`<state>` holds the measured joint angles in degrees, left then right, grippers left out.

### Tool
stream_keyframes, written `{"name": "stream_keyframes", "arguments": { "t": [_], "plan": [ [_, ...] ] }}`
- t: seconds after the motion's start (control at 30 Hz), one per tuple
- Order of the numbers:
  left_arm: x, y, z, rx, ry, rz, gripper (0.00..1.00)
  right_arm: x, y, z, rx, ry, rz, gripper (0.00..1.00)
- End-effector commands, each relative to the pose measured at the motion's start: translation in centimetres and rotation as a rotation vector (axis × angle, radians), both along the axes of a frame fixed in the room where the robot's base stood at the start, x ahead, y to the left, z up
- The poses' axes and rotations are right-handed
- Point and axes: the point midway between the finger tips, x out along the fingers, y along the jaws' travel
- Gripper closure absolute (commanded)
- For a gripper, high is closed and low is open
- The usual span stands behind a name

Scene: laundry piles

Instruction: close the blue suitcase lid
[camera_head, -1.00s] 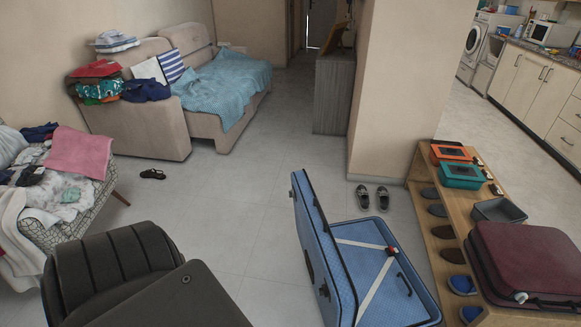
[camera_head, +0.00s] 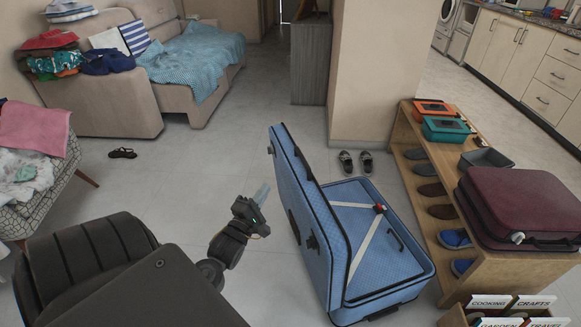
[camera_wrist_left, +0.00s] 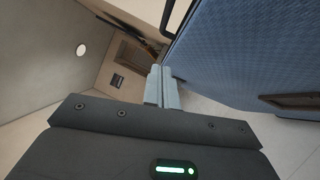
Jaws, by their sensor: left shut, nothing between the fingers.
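The blue suitcase (camera_head: 405,275) lies open on the floor right of centre in the head view. Its lid (camera_head: 325,238) stands up on the left side, tilted. White crossed straps with a red buckle (camera_head: 379,208) lie over the inside of the base. My left gripper (camera_head: 262,193) is shut and empty, to the left of the lid and apart from it. In the left wrist view the shut fingers (camera_wrist_left: 162,88) point up, with the blue lid (camera_wrist_left: 235,55) close at their right. My right gripper is not in view.
A wooden shoe rack (camera_head: 425,203) with slippers stands right of the suitcase, bearing a maroon suitcase (camera_head: 520,210). Grey shoes (camera_head: 356,162) lie behind the blue suitcase. A box with labelled cards (camera_head: 515,310) is at the lower right. Floor left of the lid is clear.

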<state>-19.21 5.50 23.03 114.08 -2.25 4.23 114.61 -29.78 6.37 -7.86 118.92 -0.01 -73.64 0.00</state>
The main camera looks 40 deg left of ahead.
Motion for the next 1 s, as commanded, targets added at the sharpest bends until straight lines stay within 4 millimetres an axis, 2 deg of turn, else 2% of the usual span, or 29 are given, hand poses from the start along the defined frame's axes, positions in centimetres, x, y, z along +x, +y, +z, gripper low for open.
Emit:
{"name": "stream_keyframes", "arguments": {
  "t": [0.13, 0.27, 0.67, 0.8, 1.0],
  "plan": [
    [0.6, 0.1, 0.1, 0.001, 0.001, -0.001, 1.00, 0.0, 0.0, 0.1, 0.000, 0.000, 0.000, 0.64],
    [2.2, 0.5, 0.5, 0.001, 0.000, -0.002, 1.00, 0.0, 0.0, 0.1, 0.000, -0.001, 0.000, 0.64],
    [9.8, 2.7, 2.0, 0.002, 0.003, 0.000, 1.00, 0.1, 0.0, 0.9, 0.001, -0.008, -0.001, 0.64],
    [11.4, 1.4, 2.6, 0.001, 0.003, -0.001, 1.00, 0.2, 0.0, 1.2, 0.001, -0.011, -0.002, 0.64],
    [12.6, 0.7, 2.9, 0.001, 0.004, 0.001, 1.00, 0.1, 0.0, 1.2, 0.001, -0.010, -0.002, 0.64]
  ]
}}
